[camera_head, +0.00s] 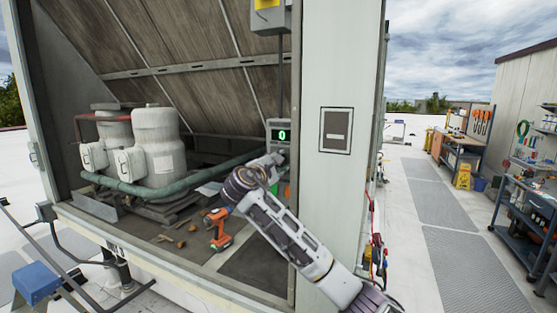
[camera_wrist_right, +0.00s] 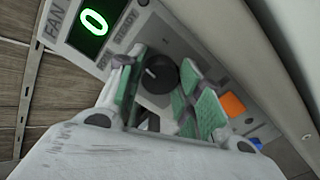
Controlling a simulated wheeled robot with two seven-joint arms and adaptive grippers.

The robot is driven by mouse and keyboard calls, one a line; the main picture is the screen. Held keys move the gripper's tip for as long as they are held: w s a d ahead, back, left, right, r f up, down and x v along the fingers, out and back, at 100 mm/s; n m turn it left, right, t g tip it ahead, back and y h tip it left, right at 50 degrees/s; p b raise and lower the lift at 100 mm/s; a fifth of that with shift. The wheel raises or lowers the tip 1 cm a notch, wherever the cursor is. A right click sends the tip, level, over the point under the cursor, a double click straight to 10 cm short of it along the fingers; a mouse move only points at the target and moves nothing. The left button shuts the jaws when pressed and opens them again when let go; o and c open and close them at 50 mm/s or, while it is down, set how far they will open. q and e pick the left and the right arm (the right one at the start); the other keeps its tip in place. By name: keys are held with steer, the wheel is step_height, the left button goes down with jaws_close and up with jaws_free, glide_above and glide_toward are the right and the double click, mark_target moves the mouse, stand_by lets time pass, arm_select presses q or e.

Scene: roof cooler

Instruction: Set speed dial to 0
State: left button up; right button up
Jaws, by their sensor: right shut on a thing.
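The fan control panel (camera_head: 280,133) is on the inner wall of the cooler cabinet, with a lit green "0" on its display (camera_head: 282,135). The display also shows in the right wrist view (camera_wrist_right: 93,22). Below it is the round black speed dial (camera_wrist_right: 160,75) with a white pointer mark. My right gripper (camera_head: 277,160) is at the panel, its green-padded fingers (camera_wrist_right: 158,84) on either side of the dial and shut on it. In the head view my gripper and arm hide the dial. My left gripper is not in view.
An orange button (camera_wrist_right: 233,104) and a blue one (camera_wrist_right: 257,142) sit near the dial. An orange drill (camera_head: 219,230) and small brown scraps lie on the cabinet floor. Grey compressor tanks (camera_head: 158,145) and a green pipe (camera_head: 150,188) stand at the left.

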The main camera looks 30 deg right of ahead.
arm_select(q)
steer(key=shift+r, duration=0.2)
arm_select(e)
steer(key=shift+f+n, duration=0.1)
steer(key=shift+n, duration=0.5)
steer(key=o, duration=0.7)
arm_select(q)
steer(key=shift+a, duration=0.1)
arm_select(e)
steer(key=shift+o, duration=0.2)
steer(key=v, duration=1.2)
